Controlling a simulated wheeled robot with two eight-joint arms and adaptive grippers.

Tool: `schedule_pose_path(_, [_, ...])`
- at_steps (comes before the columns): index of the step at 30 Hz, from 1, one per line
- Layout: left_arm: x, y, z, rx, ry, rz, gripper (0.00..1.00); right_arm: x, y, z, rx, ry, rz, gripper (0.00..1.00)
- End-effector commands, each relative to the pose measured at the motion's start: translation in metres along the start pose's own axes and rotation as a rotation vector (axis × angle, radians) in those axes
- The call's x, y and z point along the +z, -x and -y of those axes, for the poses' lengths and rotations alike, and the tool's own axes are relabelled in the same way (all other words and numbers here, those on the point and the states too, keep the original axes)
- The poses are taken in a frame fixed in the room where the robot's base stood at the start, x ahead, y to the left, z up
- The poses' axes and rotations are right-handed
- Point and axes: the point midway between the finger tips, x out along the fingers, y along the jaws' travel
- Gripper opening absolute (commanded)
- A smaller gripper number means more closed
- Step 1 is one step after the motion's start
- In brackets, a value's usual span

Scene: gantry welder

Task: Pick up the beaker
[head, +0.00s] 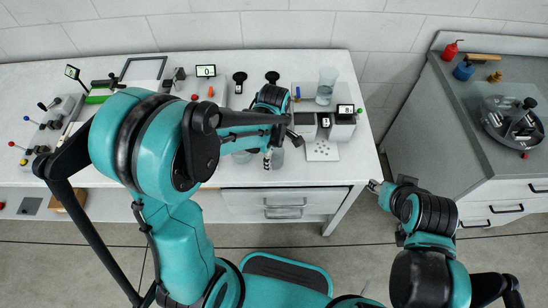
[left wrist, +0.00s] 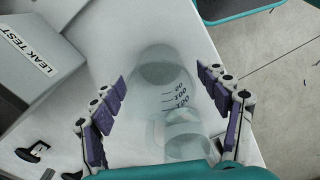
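A clear glass beaker with dark graduation marks (left wrist: 178,92) stands on the white table in the left wrist view. My left gripper (left wrist: 162,76) is open, with its purple-padded fingers on either side of the beaker and visible gaps between. In the head view my left gripper (head: 268,160) is low over the table's front edge, and clear glass (head: 278,158) shows faintly beside it, partly hidden by the arm. My right gripper (head: 375,186) is over the floor right of the table; its fingers are too small to read.
Another clear glass vessel (head: 326,85) stands at the table's back right, near a grey box with a display (head: 343,122). A box labelled LEAK TEST (left wrist: 45,60) is left of the beaker in the wrist view. A grey cabinet (head: 440,130) stands to the right.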

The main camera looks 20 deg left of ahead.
Motion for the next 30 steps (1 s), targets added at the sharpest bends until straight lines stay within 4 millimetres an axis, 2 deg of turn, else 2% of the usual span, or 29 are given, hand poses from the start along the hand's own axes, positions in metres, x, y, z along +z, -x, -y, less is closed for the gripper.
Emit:
schedule_pose_path(1, [0.000,0.000,0.000,0.000,0.000,0.000,0.57,0.000,0.000,0.000,0.000,0.000,0.000,0.40])
schedule_pose_path(4, [0.000,0.000,0.000,0.000,0.000,0.000,0.31,0.000,0.000,0.000,0.000,0.000,0.000,0.40])
schedule_pose_path(5, [0.000,0.000,0.000,0.000,0.000,0.000,0.28,0.000,0.000,0.000,0.000,0.000,0.000,0.40])
schedule_pose_path(17, [0.000,0.005,0.000,0.000,0.000,0.000,0.27,-0.002,0.002,0.000,0.000,0.000,0.000,0.40])
schedule_pose_path(20, [0.000,0.015,0.000,0.000,0.000,0.000,0.27,-0.004,0.006,0.000,0.000,0.000,0.000,0.40])
schedule_pose_path(25, [0.000,0.046,0.000,0.000,0.000,0.000,0.27,-0.013,0.018,0.000,0.000,0.000,0.000,0.40])
schedule_pose_path(30, [0.027,0.068,0.030,0.000,-0.006,0.000,0.27,-0.020,0.028,0.000,0.000,0.000,0.000,0.40])
